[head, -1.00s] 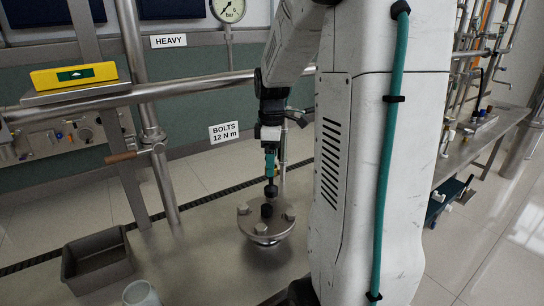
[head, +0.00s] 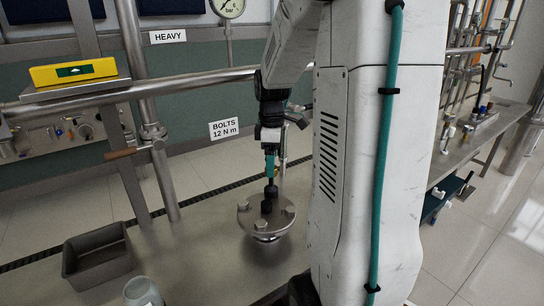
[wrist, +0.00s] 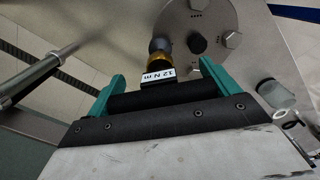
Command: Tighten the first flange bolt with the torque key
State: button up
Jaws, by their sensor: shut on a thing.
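My gripper (head: 270,163) has teal fingers and is shut on the torque key, above the back of the flange. In the wrist view the key (wrist: 157,76) shows a "12 N m" label, with its black handle between the fingers (wrist: 160,92). Its dark socket (head: 271,190) points down at the flange's back edge. The socket hides what is beneath it, so I cannot tell whether it is seated on a bolt. The round steel flange (head: 253,221) carries hex bolts, one at the right (head: 289,212) and one at the left (head: 243,205). A black knob (head: 266,206) stands at its middle.
A grey open bin (head: 68,262) and a pale cup (head: 143,293) stand left of the flange, the cup nearer. A "BOLTS 12 N m" sign (head: 224,129) hangs behind. A horizontal steel pipe (head: 200,94) crosses behind the arm.

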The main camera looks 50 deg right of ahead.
dwell(0.3)
jog(key=m, duration=0.2)
jog(key=shift+m, duration=0.4)
jog(key=shift+r, duration=3.05)
jog(key=c, duration=0.4)
